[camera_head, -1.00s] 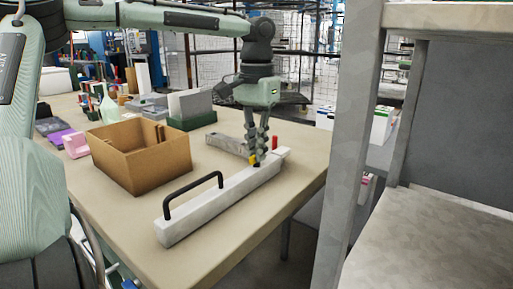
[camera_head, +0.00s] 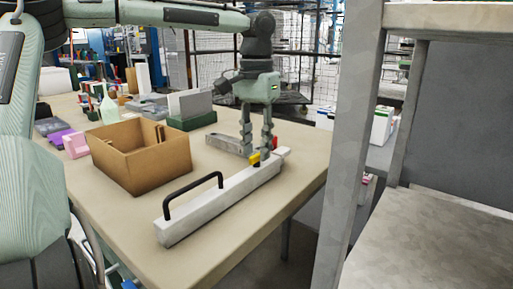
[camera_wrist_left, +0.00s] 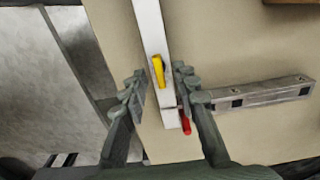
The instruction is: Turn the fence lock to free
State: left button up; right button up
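The fence is a long white bar (camera_head: 222,207) with a black handle, lying on the table; it also shows in the left wrist view (camera_wrist_left: 149,28). The fence lock is a yellow lever (camera_head: 254,159) near the bar's far end. In the left wrist view the lever (camera_wrist_left: 158,70) lies nearly along the bar, slightly tilted. A red knob (camera_wrist_left: 186,126) sits beside that end. My left gripper (camera_head: 256,149) points down, open and empty, its fingers on either side of the bar near the lever. I cannot tell whether it touches. My right gripper is not in view.
A grey slotted bar (camera_wrist_left: 262,92) lies on the table beside the fence's far end. A cardboard box (camera_head: 150,165) stands left of the fence. A grey shelf post (camera_head: 352,150) rises at the right. The table's front left is bare.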

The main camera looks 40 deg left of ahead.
aim_at(257, 154)
pick_arm(q)
notch_tip(257, 154, up, 11)
dwell(0.3)
dwell(0.5)
